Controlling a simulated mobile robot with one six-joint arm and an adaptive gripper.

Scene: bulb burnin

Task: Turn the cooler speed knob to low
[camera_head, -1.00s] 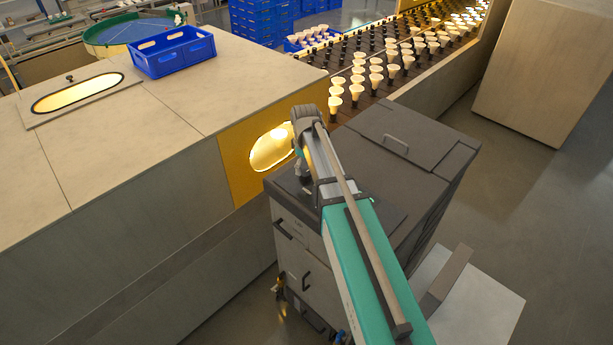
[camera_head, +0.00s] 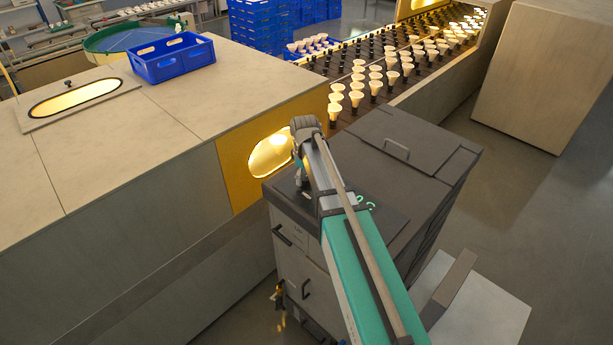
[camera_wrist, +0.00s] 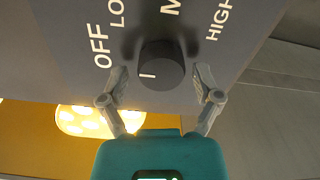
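In the wrist view the dark round speed knob (camera_wrist: 162,66) sits on a grey panel (camera_wrist: 70,30) with white labels OFF, LO, M and HIGH around it, LO and M cut by the picture edge. A short white mark shows on the left part of the knob's face. My gripper (camera_wrist: 160,76) is open, one finger on each side of the knob, with gaps visible; contact is not clear. In the head view the dark grey cabinet (camera_head: 355,160) stands under my arm; the knob and my fingers are hidden there.
A long pale housing (camera_head: 110,150) with a yellow end panel (camera_head: 235,170) and lit opening stands left of the cabinet. A conveyor with several bulbs (camera_head: 372,85) runs behind. A blue crate (camera_head: 172,57) sits on the housing. Open floor (camera_head: 520,200) lies to the right.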

